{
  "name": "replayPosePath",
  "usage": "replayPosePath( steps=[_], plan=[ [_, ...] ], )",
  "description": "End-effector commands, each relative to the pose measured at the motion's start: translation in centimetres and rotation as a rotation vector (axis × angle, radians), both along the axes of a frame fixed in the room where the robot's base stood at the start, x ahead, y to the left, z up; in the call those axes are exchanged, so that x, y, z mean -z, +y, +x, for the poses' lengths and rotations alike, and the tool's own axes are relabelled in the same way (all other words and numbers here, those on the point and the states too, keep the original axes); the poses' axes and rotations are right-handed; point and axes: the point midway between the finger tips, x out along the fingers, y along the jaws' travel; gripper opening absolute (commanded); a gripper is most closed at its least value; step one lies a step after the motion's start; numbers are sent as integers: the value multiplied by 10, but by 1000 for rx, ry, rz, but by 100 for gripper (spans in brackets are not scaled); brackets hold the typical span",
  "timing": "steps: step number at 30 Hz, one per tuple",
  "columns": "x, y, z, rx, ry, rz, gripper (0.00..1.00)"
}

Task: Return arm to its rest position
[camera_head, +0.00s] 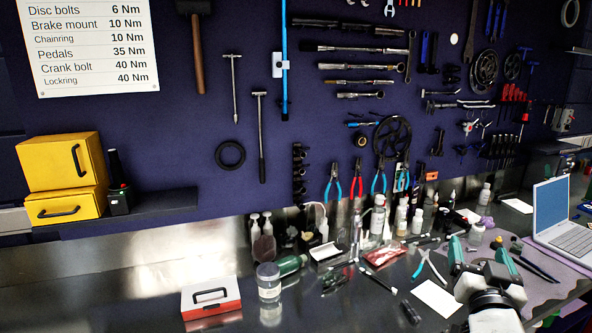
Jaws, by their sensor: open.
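My gripper (478,245) shows at the lower right, above the workbench (120,300). Its two green-tipped fingers stand apart, and nothing is seen between them. The white and dark wrist below it runs off the bottom edge. The rest of my arm is out of view.
A laptop (565,225) stands right of my gripper. Bottles, a jar (268,282) and a red-and-white box (211,298) stand further left. Tools hang on the dark wall. The bench's left front is clear.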

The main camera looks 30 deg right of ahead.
Motion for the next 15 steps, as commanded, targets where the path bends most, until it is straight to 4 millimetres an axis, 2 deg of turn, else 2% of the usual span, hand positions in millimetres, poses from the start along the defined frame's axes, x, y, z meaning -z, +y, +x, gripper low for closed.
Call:
replayPosePath(
  steps=[1,3,5,9,12,15],
  plan=[
    [34,14,6,-26,81,85,82],
    [78,33,10,-60,205,192,82],
    [115,52,11,-98,318,274,82],
    [194,106,-1,-215,601,438,82],
    [242,149,-20,-318,814,528,82],
    [277,187,-44,-420,1005,591,82]
  ],
)
